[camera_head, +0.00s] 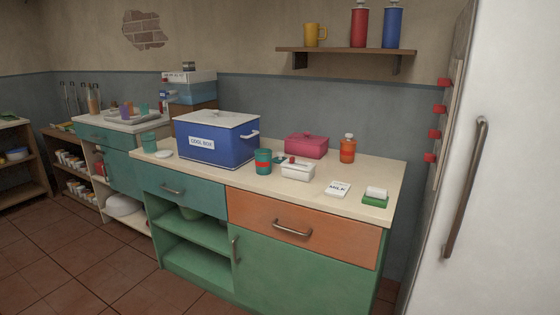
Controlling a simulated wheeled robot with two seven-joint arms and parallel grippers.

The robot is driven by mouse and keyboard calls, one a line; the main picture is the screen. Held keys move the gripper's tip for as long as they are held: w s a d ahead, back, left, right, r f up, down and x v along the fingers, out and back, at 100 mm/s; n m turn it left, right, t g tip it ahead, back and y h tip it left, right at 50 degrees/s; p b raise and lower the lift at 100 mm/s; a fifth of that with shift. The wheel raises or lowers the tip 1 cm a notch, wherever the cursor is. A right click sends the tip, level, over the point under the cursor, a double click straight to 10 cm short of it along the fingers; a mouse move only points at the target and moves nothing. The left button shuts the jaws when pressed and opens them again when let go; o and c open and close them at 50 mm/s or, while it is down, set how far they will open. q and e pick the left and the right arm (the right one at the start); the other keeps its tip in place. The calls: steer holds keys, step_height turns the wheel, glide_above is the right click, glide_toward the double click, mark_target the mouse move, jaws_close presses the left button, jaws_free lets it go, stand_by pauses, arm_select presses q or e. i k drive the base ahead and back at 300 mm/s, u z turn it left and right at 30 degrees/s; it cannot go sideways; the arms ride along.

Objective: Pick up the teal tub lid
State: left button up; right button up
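Several teal things stand on the cream counter (310,207). A teal tub with a red band (263,168) stands upright just right of the blue cool box. A small flat teal piece (278,157) shows between this tub and a white box, partly hidden; I cannot tell whether it is a lid. A teal-green cup-like tub (149,141) stands at the counter's left end, with a white round disc (163,154) beside it. No separate teal lid is clear at this size. Neither of my grippers is in view.
The blue cool box (217,143) fills the counter's left part. A white box (298,171), pink box (306,146), orange bottle (347,149), milk card (337,189) and green-based block (375,196) stand to the right. A white fridge (505,170) stands at right.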

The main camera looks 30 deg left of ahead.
mark_target(280, 159)
steer(key=u, duration=0.7)
steer(key=i, duration=1)
steer(key=u, duration=1)
steer(key=i, duration=1.15)
